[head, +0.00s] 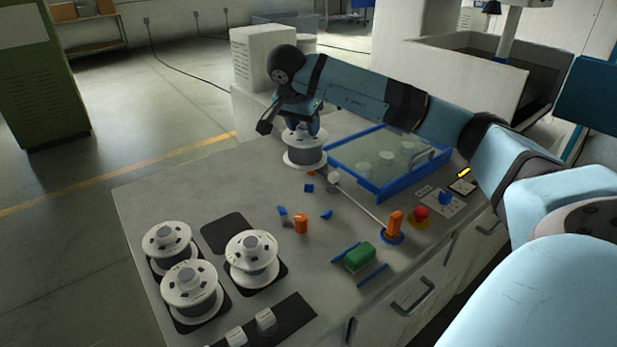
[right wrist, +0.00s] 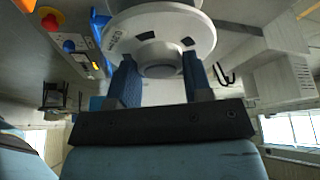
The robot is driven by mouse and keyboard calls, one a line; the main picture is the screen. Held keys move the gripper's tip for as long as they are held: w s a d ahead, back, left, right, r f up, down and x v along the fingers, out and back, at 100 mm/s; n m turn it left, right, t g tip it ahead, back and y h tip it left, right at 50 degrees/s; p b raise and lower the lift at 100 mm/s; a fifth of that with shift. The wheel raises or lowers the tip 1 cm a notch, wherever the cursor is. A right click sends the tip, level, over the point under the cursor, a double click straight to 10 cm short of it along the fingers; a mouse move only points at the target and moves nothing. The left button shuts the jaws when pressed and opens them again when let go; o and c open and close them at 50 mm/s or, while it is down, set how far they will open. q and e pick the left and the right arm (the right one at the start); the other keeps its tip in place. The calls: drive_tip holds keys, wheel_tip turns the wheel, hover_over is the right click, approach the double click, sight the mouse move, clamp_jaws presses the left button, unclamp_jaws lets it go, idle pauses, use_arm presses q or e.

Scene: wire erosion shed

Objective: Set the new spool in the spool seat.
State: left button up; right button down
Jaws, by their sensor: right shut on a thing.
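A white and grey spool (head: 304,154) is in my right gripper (head: 302,128), upright at the far side of the bench, left of the blue-rimmed tray. In the right wrist view my two blue fingers (right wrist: 160,78) stand on either side of the hub of the spool (right wrist: 190,32). I cannot tell whether its lower flange touches the bench. No seat shows clearly; the surface beneath the held spool is hidden. Three similar spools stand on dark pads at the near left: one at the back (head: 168,244), one in front (head: 191,290), one to the right (head: 252,256). My left gripper is out of view.
An empty dark pad (head: 227,232) lies behind the right-hand spool. The blue-rimmed tray (head: 377,193), an orange handle (head: 394,223) with a thin rod, a red button (head: 421,212) and a green block (head: 360,257) occupy the right side. A white box (head: 258,60) stands behind.

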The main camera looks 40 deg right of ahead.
sight(304, 161)
wheel_tip(304, 161, down, 10)
drive_tip(key=shift+d+f, duration=0.1)
wheel_tip(304, 161, down, 5)
drive_tip(key=shift+r+p, duration=0.1)
drive_tip(key=shift+p, duration=0.2)
drive_tip(key=shift+f, duration=0.2)
drive_tip(key=c, duration=0.5)
unclamp_jaws()
drive_tip(key=shift+s, duration=0.1)
drive_tip(key=shift+c, duration=0.2)
